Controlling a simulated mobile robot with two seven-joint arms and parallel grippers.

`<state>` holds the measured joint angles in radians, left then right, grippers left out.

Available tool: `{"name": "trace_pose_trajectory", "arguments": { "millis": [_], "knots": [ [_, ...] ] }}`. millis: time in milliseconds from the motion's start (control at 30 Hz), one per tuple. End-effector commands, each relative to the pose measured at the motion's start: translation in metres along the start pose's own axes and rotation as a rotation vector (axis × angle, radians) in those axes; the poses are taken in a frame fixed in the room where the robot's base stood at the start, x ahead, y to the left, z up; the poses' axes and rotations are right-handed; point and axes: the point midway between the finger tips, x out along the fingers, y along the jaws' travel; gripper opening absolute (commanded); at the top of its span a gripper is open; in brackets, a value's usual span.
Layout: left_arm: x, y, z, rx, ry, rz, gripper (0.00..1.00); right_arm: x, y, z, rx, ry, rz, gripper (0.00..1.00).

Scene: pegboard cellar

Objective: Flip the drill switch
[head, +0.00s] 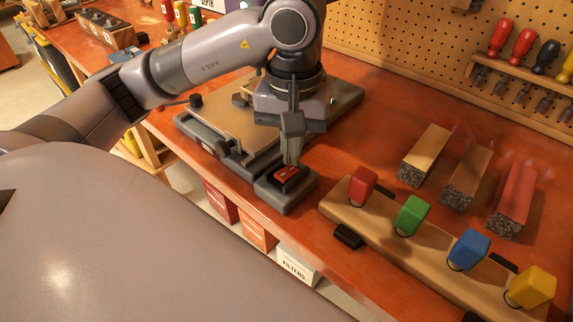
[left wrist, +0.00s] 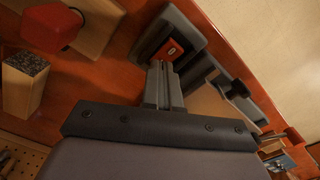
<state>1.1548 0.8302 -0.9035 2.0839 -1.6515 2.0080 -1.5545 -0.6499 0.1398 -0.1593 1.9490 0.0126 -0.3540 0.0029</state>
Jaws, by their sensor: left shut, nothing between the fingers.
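The drill switch (head: 289,173) is a small red-orange rocker in a dark grey switch box (head: 300,193) at the front of the machine base, near the bench's front edge. In the left wrist view the switch (left wrist: 169,49) shows just beyond my fingertips, with a small pale mark on it. My left gripper (head: 291,160) points down over the switch box, its fingers shut together and empty. Its fingers also show in the left wrist view (left wrist: 161,68). I cannot tell whether the tips touch the switch. My arm hides the upper part of the machine. My right gripper is not in view.
A wooden strip (head: 345,212) with red, green, blue and yellow blocks stands right of the switch box. A small black object (head: 348,236) lies before it. Three bars lie behind. A pegboard (head: 400,50) with screwdrivers closes the back. Red bench top is bare between.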

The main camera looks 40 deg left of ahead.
Motion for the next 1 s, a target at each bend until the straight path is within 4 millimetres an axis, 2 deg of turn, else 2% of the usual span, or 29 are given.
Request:
{"name": "trace_pose_trajectory", "arguments": {
  "millis": [100,600,1000],
  "knots": [
    [-0.014,0.000,0.000,-0.001,0.002,0.000,0.00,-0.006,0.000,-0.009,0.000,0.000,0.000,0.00],
    [-0.053,0.000,0.000,-0.001,0.002,0.000,0.00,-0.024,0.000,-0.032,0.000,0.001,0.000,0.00],
    [-0.055,0.000,0.000,-0.001,0.002,0.001,0.00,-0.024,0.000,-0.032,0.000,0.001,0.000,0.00]
  ]
}}
